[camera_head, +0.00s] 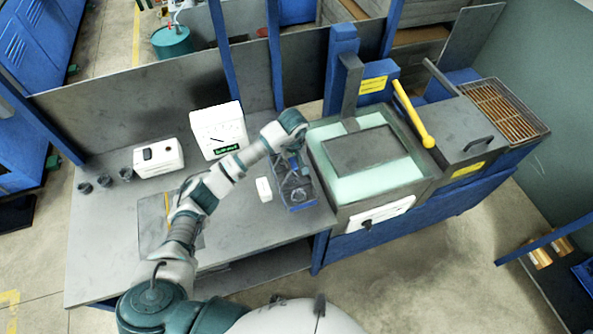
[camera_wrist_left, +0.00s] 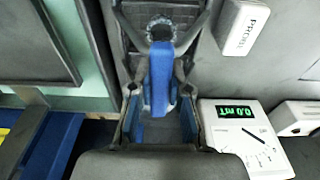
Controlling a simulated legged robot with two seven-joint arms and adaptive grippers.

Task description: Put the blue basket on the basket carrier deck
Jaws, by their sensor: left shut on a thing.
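The blue basket (camera_head: 297,193) is a dark wire basket with blue edges, near the right end of the grey bench. My left gripper (camera_head: 294,160) reaches over it from above. In the left wrist view the gripper (camera_wrist_left: 160,95) is shut on the basket's upright blue handle (camera_wrist_left: 160,68), with a finger on each side. Part of the basket (camera_wrist_left: 190,18) shows beyond the handle, with a ring-shaped part in it. I cannot tell whether the basket touches the bench. A dark flat plate (camera_head: 367,150), perhaps the basket carrier deck, lies in the pale green tank right of the basket.
A white probe block (camera_head: 264,189) lies close left of the basket. White meter boxes (camera_head: 217,130) and small dark cups (camera_head: 104,181) stand further left. The tank's raised rim (camera_head: 322,172) is between basket and plate. A yellow-handled lever (camera_head: 413,114) stands right of the plate.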

